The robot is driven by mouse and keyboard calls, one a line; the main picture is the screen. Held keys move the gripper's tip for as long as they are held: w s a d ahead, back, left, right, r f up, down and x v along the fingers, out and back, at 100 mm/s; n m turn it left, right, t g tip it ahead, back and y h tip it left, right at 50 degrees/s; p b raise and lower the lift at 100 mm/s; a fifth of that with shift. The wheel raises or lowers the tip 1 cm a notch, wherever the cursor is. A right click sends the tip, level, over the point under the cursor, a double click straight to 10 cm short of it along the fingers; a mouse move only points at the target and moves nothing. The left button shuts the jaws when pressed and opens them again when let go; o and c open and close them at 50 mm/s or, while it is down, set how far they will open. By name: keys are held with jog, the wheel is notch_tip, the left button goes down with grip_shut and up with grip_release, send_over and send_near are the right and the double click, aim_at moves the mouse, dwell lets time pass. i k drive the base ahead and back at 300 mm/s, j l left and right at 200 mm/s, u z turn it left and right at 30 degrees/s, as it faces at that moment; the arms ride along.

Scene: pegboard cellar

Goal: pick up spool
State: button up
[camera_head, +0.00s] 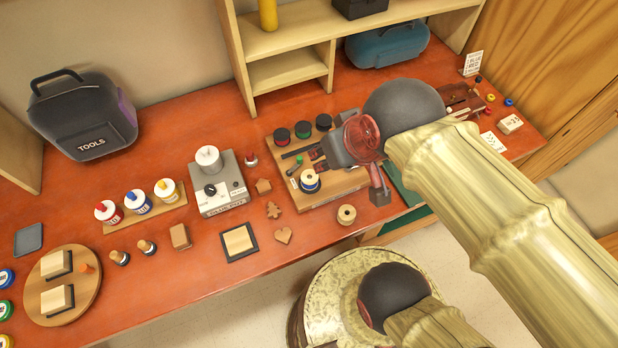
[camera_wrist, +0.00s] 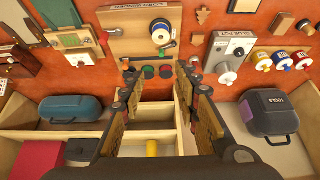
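A spool wound with pale thread and a dark blue band (camera_head: 310,181) stands on the wooden winding board (camera_head: 322,196). The same spool shows in the wrist view (camera_wrist: 161,32), beyond the fingertips. A bare wooden spool (camera_head: 346,214) stands on the table in front of the board. My gripper (camera_head: 350,172) hangs over the board's right part. In the wrist view its two fingers (camera_wrist: 158,75) are spread apart with nothing held between them. In the head view my gripper hides part of the board.
Several dark-topped round pieces (camera_head: 303,130) line the board's back. A grey glue pot (camera_head: 217,185) stands left of it, and wooden shelves (camera_head: 285,72) rise behind. A black tool bag (camera_head: 82,115) is at the left. The table's front edge is near the bare spool.

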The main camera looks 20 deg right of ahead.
aim_at(312, 183)
jog(key=k+l+u, duration=0.3)
jog(key=k+l, duration=0.15)
jog(key=k+l+u, duration=0.3)
jog(key=k, duration=0.3)
